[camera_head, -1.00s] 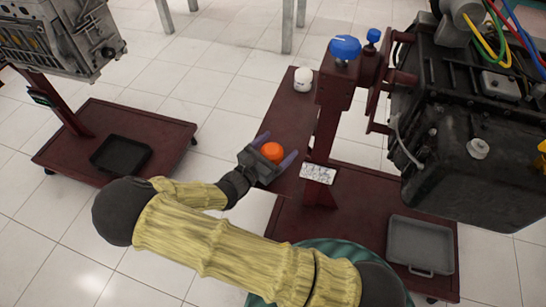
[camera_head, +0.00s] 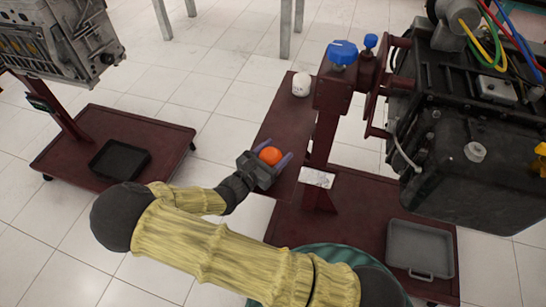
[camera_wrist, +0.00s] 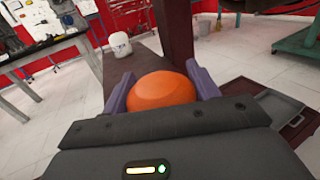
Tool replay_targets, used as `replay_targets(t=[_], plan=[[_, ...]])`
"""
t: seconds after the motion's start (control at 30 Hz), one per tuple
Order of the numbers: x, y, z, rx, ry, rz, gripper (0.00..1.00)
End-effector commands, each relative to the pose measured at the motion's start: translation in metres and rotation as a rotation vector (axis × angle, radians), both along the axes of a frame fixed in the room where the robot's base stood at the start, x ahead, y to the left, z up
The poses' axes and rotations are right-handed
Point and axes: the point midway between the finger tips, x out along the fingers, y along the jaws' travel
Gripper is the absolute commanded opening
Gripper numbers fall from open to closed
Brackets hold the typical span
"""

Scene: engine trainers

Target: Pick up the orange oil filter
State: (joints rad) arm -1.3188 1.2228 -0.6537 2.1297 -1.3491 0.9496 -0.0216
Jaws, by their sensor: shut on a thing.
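The orange oil filter (camera_head: 270,155) is between the two purple fingers of my gripper (camera_head: 271,160) in the head view. In the wrist view the orange oil filter (camera_wrist: 161,91) fills the space between the fingers of my gripper (camera_wrist: 163,88), which are shut on its sides. Its lower part is hidden behind the gripper body. My gripper is over the left arm of the dark red stand base. Whether the filter touches the surface below cannot be told.
The stand's post (camera_head: 325,135) rises just right of my gripper, with a black engine (camera_head: 470,150) beyond. A grey tray (camera_head: 420,248) lies at right, a black tray (camera_head: 119,160) at left.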

Motion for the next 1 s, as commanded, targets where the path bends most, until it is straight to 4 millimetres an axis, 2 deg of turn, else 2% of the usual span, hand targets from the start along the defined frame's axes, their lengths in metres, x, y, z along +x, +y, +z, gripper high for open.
replay_targets(t=[0.17,0.5,0.6,0.73,1.0], plan=[[0.000,0.001,0.016,0.002,-0.002,0.001,0.30],[0.000,0.000,0.080,0.002,-0.002,0.000,0.30],[0.000,0.001,0.093,0.002,-0.002,0.001,0.30],[0.000,0.001,0.100,0.000,-0.001,0.001,0.30],[0.000,0.000,0.100,-0.001,-0.001,0.000,0.30]])
